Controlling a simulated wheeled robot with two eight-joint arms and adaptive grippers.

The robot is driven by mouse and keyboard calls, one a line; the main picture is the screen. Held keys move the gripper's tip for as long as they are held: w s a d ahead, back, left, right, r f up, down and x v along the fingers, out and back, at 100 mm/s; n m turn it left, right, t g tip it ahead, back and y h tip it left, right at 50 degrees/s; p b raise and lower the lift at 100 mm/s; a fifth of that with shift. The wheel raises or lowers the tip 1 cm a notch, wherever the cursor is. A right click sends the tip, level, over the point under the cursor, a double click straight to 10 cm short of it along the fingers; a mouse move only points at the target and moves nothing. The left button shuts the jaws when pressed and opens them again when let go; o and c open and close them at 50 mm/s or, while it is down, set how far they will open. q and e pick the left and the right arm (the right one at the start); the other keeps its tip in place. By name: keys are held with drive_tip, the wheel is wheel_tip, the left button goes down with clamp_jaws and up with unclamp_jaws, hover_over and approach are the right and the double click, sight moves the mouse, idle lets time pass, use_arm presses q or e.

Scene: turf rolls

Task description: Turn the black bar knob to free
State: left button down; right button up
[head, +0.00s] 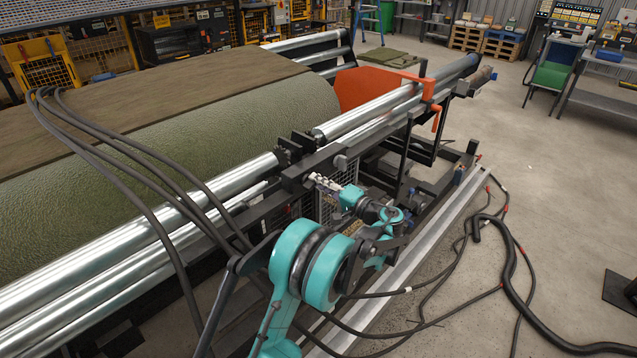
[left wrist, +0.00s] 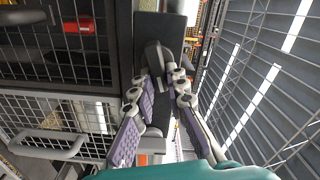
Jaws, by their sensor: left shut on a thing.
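The black bar knob (left wrist: 153,56) shows in the left wrist view on a dark upright panel (left wrist: 172,25). Its bar stands roughly upright in that picture, tilted slightly. My left gripper (left wrist: 162,76) has its two purple-padded fingers on either side of the knob, with the tips shut on it. In the head view my left gripper (head: 317,180) reaches to the side of the roll machine's frame, and the knob itself cannot be made out there. My right gripper is not in view.
The large green turf roll (head: 240,120) lies behind silver rollers (head: 130,250). Black hoses (head: 150,165) arch over the left side. A wire mesh guard (left wrist: 75,50) stands beside the panel in the wrist view. Loose cables (head: 510,260) lie on the floor at right.

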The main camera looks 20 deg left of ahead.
use_arm(q)
drive_tip(key=shift+f+m, duration=0.25)
drive_tip(key=shift+m, duration=1.35)
drive_tip(key=c, duration=1.5)
unclamp_jaws()
drive_tip(key=shift+c, duration=0.2)
drive_tip(key=shift+d, duration=0.1)
drive_tip(key=v, duration=1.2)
